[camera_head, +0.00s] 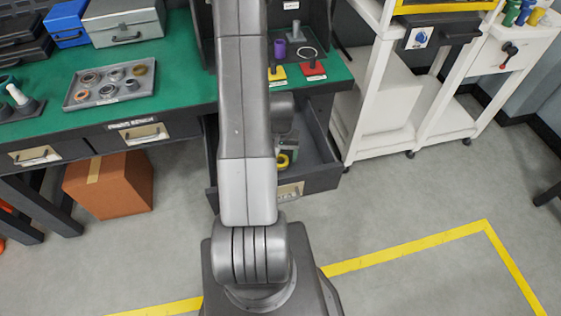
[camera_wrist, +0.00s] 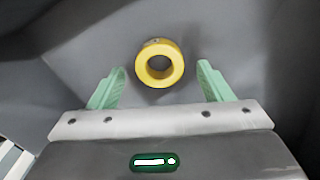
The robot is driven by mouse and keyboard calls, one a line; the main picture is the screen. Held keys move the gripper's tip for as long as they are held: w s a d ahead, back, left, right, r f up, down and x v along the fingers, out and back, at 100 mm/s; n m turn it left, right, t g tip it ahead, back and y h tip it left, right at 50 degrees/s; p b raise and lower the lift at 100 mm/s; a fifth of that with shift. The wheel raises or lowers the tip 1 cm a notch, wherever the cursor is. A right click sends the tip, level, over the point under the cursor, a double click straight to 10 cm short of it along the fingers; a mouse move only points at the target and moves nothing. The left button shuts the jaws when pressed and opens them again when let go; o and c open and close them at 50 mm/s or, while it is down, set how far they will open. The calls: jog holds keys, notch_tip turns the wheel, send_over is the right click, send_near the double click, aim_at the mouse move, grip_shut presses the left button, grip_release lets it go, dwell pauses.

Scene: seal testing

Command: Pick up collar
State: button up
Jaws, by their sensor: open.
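The collar, a thick yellow ring (camera_wrist: 142,72), lies on the dark grey floor of an open drawer. In the wrist view it sits just beyond my fingertips, near the middle of the gap between them. My gripper (camera_wrist: 160,78) is open and empty, with one pale green finger on each side. In the head view the yellow ring (camera_head: 282,161) shows partly beside my arm, which hides much of the drawer (camera_head: 322,182) and most of my gripper.
The drawer walls stand close around my gripper. Above is a green-topped bench (camera_head: 180,78) with a grey tray (camera_head: 110,98) of several rings. A purple cylinder (camera_head: 279,48), a yellow block and a red block (camera_head: 313,70) stand on the bench. A cardboard box (camera_head: 108,185) is on the floor.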

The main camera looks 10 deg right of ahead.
jog(key=shift+f, duration=0.8)
jog(key=c, duration=1.3)
jog(key=shift+r, duration=0.1)
